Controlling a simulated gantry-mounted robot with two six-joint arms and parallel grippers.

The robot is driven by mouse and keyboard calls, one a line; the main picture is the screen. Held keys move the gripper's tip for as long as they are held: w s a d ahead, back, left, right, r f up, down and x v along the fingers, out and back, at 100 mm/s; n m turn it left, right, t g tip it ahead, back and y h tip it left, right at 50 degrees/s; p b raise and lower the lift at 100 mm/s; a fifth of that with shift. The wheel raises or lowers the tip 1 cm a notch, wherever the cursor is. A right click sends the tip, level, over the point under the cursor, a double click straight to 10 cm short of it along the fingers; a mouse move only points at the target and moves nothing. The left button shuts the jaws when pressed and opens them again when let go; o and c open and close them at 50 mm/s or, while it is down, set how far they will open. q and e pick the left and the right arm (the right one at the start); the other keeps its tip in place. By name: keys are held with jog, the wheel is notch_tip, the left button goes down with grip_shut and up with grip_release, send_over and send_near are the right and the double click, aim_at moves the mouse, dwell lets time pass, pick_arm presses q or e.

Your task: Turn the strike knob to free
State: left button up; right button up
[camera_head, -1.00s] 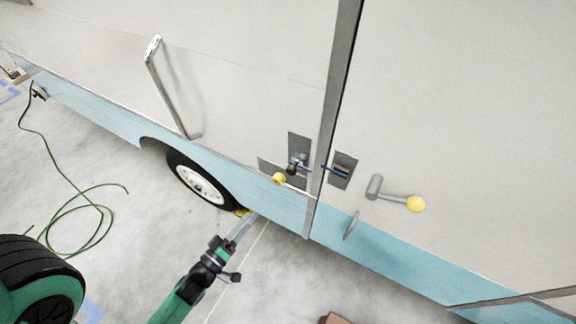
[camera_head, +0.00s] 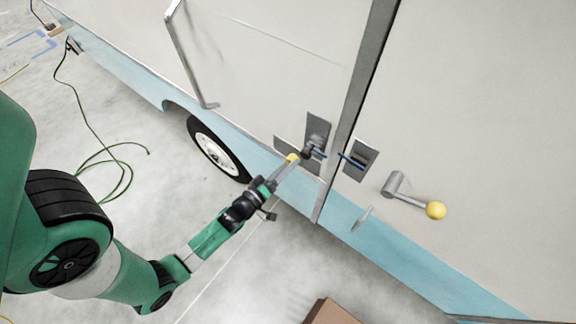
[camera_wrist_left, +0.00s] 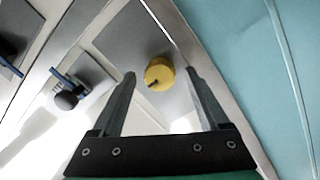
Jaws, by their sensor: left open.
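The yellow strike knob (camera_head: 292,158) sits on a grey metal plate on the camper's side, left of the door seam. In the left wrist view the round yellow knob (camera_wrist_left: 159,75) has a dark mark on its face, which points to the lower left. My left gripper (camera_head: 286,170) is open at the knob. In the wrist view its two fingers (camera_wrist_left: 160,88) stand on either side of the knob with gaps, and nothing is held. How far the tips are from the plate I cannot tell. My right gripper is not in view.
A dark knob with a blue bar (camera_wrist_left: 66,99) lies close left of the yellow one. Right of the seam is a grey handle with a yellow ball (camera_head: 436,210). A grab bar (camera_head: 190,55) is at upper left. A brown box (camera_head: 330,313) is below.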

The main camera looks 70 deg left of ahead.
pick_arm(q)
jog(key=shift+w+a, duration=0.15)
jog(key=shift+w, duration=0.2)
grip_shut()
